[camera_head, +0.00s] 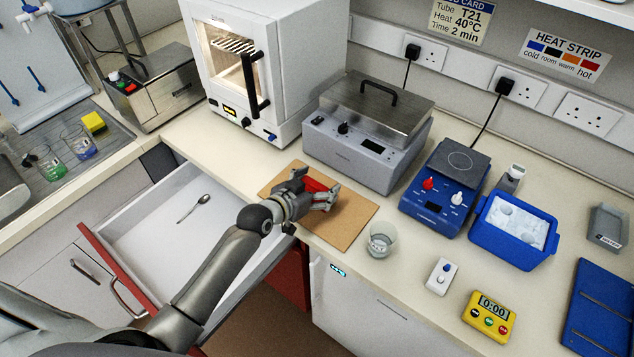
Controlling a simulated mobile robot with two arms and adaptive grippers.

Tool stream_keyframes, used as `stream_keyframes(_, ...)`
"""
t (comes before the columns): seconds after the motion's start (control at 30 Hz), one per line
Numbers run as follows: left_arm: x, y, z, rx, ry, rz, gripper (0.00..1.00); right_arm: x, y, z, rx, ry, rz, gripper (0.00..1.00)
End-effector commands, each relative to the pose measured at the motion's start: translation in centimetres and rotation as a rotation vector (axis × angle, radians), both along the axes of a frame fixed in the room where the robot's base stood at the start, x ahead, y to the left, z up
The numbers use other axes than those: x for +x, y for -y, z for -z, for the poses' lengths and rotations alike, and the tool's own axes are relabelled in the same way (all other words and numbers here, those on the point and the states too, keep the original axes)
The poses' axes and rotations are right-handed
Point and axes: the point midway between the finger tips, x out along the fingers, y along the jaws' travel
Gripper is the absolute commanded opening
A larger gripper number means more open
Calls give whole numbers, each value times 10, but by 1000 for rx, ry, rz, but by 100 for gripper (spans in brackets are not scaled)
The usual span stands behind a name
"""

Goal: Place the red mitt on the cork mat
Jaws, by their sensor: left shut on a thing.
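The cork mat (345,233) lies flat on the bench in front of the grey lidded bath. My left gripper (322,197) is over the mat, shut on the red mitt (316,185). Only a small red part of the mitt shows between and behind the fingers; the gripper hides the rest. I cannot tell whether the mitt touches the mat. My right gripper is not in view.
A glass beaker (381,240) stands just right of the mat. The lidded bath (366,140) and white oven (262,65) stand behind. An open drawer (165,229) with a spoon (194,207) lies below my arm. A blue hotplate (440,190) stands at the right.

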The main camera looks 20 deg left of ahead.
Motion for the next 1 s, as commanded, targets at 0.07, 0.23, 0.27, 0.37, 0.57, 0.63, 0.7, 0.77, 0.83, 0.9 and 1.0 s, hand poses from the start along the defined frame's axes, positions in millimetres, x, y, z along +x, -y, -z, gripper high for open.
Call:
stream_keyframes(0.07, 0, 0, 0, -1, 2, 0, 56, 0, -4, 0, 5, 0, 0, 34)
stream_keyframes(0.23, 0, 0, 2, 0, 1, 0, 56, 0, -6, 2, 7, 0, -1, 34)
stream_keyframes(0.27, 0, 0, 3, 0, 1, 0, 56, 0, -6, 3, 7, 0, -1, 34)
stream_keyframes(0.37, 0, 0, 3, 0, 1, 0, 87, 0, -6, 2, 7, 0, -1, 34)
stream_keyframes(0.57, 0, 0, 3, 0, 1, 0, 100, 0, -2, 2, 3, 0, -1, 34)
stream_keyframes(0.63, 0, 0, 3, 0, 1, 0, 100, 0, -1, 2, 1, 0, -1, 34)
stream_keyframes(0.7, 0, 0, 3, 0, 1, 0, 100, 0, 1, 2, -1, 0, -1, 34)
stream_keyframes(0.77, 0, 0, 3, 0, 1, 0, 100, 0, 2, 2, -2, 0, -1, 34)
stream_keyframes(0.83, 0, 0, 2, 0, 1, 0, 100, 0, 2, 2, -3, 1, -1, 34)
stream_keyframes(0.9, 0, 0, -2, -2, 0, 1, 100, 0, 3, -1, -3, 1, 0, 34)
stream_keyframes(1.0, -7, -2, -2, 1, 0, 1, 100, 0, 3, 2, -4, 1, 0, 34)
